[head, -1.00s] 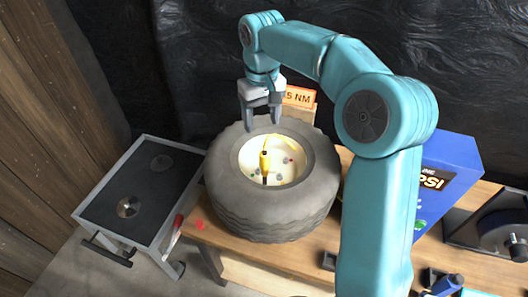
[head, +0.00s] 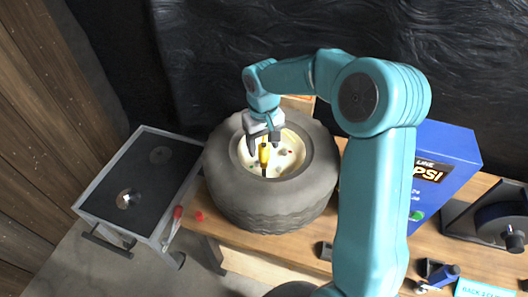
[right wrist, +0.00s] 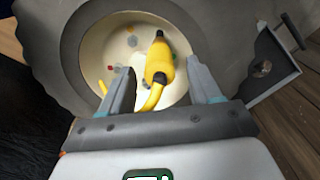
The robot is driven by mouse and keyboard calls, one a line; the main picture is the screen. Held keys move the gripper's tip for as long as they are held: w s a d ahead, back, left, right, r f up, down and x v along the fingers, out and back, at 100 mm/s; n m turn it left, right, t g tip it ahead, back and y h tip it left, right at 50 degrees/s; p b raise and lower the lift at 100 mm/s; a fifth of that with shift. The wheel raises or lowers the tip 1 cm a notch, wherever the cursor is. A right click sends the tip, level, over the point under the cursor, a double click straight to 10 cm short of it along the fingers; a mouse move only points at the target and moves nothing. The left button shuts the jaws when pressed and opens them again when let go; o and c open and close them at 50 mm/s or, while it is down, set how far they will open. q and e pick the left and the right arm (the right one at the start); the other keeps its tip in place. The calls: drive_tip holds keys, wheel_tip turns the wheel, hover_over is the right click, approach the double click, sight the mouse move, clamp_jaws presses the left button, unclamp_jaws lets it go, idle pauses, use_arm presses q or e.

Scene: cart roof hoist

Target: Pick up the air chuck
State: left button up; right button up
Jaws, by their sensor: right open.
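The yellow air chuck (head: 264,154) stands in the pale hub of the tire, its dark tip pointing down in the head view. In the right wrist view the air chuck (right wrist: 159,62) lies between and beyond the fingertips, with a yellow hose curving back from it. My right gripper (head: 264,146) is open at the hub, its fingers on either side of the chuck's upper part; the wrist view also shows the open right gripper (right wrist: 165,80). I cannot tell whether a finger touches the chuck. My left gripper is not in view.
The grey tire (head: 270,212) lies flat on the wooden bench (head: 290,253). A dark-topped cart (head: 140,182) stands left of it. A blue box (head: 443,165) stands right, with a black tool (head: 497,222) beyond. A blue-handled tool (head: 440,276) lies at the front right.

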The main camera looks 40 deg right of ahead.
wheel_tip(320, 180, down, 2)
drive_tip(key=shift+s+a+f, duration=0.15)
drive_tip(key=shift+f, duration=0.35)
clamp_jaws()
drive_tip(key=shift+w+d+r, duration=0.2)
drive_tip(key=shift+r, duration=0.3)
wheel_tip(320, 180, up, 19)
drive_tip(key=shift+s+a, duration=0.1)
idle(0.3)
